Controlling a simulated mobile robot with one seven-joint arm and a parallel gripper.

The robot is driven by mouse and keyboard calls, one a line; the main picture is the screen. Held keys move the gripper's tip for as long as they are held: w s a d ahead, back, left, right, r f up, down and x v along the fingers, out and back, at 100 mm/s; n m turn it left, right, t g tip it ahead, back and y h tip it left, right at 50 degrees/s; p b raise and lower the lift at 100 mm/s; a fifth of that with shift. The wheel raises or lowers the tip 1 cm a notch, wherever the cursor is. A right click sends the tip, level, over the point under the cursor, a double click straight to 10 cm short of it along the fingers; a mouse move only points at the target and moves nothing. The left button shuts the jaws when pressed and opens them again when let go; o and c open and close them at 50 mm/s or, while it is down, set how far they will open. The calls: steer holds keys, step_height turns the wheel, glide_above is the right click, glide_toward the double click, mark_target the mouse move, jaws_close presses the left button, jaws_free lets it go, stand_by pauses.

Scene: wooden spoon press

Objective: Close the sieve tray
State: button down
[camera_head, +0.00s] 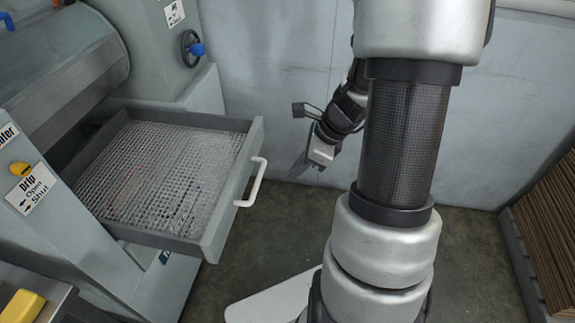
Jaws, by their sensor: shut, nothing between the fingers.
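The sieve tray (229,192) is a grey drawer with a wire mesh bottom. It sticks out to the right from the grey press at the left of the view. A white handle (252,183) is on its front panel. My gripper (297,172) is to the right of the tray and apart from the handle, with its tip pointing down and left. It is shut and holds nothing. The inner end of the tray is hidden inside the machine.
The press (70,215) fills the left side, with a handwheel (192,48) at the top and a yellow lever (20,169) by a Drip label. A pale wall (270,60) stands behind. Stacked brown boards (550,235) are at the right. Dark floor lies between.

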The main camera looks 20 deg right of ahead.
steer(key=w+a+f+b, duration=0.2)
steer(key=w+a+f, duration=0.2)
steer(key=a+f, duration=0.1)
steer(key=shift+a+f+b, duration=0.35)
steer(key=shift+a+f, duration=0.05)
steer(key=shift+a, duration=0.05)
steer(key=shift+w, duration=0.1)
steer(key=p, duration=1.2)
glide_toward(171, 176)
steer(key=x, duration=0.4)
steer(key=shift+a+f, duration=0.15)
steer(key=shift+f, duration=0.15)
